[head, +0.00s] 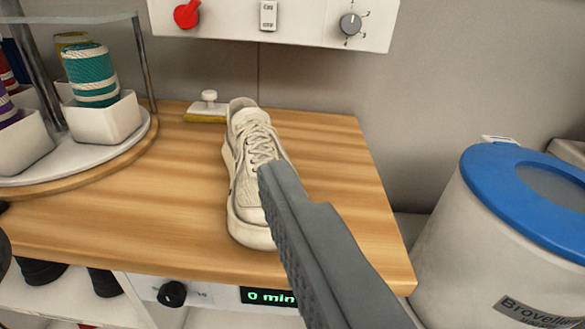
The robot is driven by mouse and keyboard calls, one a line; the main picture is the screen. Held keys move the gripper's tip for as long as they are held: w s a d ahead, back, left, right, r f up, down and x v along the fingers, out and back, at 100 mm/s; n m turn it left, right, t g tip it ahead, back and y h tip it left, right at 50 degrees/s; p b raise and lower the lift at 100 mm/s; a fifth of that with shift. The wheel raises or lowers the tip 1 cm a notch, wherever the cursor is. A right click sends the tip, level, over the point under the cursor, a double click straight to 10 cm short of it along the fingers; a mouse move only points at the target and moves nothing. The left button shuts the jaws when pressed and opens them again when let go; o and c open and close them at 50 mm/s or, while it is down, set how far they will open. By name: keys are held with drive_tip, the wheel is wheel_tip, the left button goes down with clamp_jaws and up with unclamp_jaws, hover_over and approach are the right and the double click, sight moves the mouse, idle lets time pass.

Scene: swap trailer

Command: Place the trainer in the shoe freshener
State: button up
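A cream-white trainer (250,165) with laces stands upright on the wooden worktop (340,180), its toe toward me and heel toward the wall. One grey, ridged finger of my gripper (285,200) reaches in from the lower right and covers part of the trainer's right side near the toe. Its ridged inner face is bare with no finger against it, so my gripper looks open. The other finger is not clearly in view. I cannot tell whether the visible finger touches the trainer. No part is clearly labelled as the shoe freshener.
A white unit with a dial and green "0 min" display (268,297) sits under the worktop. A white drum with a blue lid (520,200) stands right. A round tray (140,135) with thread spools is at left. A wall panel (300,25) has controls. A small brush-like item (207,108) lies behind.

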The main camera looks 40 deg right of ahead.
drive_tip(key=g, duration=0.1)
approach(256, 136)
drive_tip(key=shift+y, duration=0.3)
drive_tip(key=x, duration=0.6)
drive_tip(key=shift+w+d+r, duration=0.1)
drive_tip(key=shift+w+d, duration=0.15)
drive_tip(key=shift+d, duration=0.05)
clamp_jaws()
idle(0.3)
